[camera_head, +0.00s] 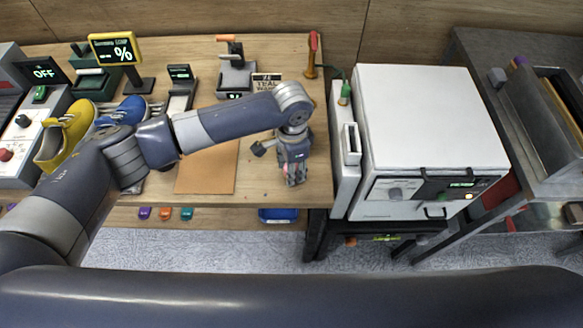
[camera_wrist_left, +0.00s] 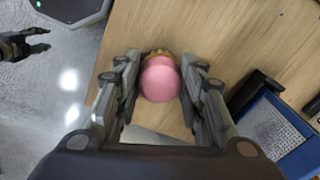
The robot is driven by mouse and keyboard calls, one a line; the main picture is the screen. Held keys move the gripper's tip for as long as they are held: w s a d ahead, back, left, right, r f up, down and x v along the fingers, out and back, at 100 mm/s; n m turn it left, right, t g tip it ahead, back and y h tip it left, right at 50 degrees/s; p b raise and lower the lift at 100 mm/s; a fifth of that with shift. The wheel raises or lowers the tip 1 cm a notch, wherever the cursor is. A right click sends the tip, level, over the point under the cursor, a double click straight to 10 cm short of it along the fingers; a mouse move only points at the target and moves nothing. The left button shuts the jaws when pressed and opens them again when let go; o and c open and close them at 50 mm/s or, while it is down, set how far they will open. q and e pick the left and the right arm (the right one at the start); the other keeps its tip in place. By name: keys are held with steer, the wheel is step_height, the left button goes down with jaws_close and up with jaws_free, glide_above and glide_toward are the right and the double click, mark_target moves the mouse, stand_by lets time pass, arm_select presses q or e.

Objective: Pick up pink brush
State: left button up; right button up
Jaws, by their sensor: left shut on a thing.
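The pink brush (camera_wrist_left: 160,80) shows in the left wrist view as a round pink knob with a tan edge behind it. My left gripper (camera_wrist_left: 158,92) has a finger on each side of the knob and is shut on it. In the head view, my left gripper (camera_head: 292,182) points down over the wooden table's front right part, with a bit of pink between its fingers. I cannot tell whether the brush touches the tabletop. My right gripper (camera_wrist_left: 24,45) shows small at the left wrist view's upper left, over the floor, fingers apart and empty.
A white machine (camera_head: 430,125) stands just right of the wooden table (camera_head: 265,180). A tan mat (camera_head: 207,172) lies left of my left gripper. Yellow (camera_head: 68,135) and blue (camera_head: 130,110) sneakers sit at the left. A blue-framed tray (camera_wrist_left: 275,130) shows in the wrist view.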

arm_select(q)
step_height(320, 180, up, 3)
steer(key=shift+r+b, duration=0.1)
steer(key=shift+b, duration=0.6)
steer(key=s+d+r+b, duration=0.1)
steer(key=s+d+b, duration=0.1)
steer(key=s, duration=1.3)
steer(key=shift+s+d+r, duration=0.3)
steer(key=shift+s+d, duration=0.05)
steer(key=shift+d, duration=0.25)
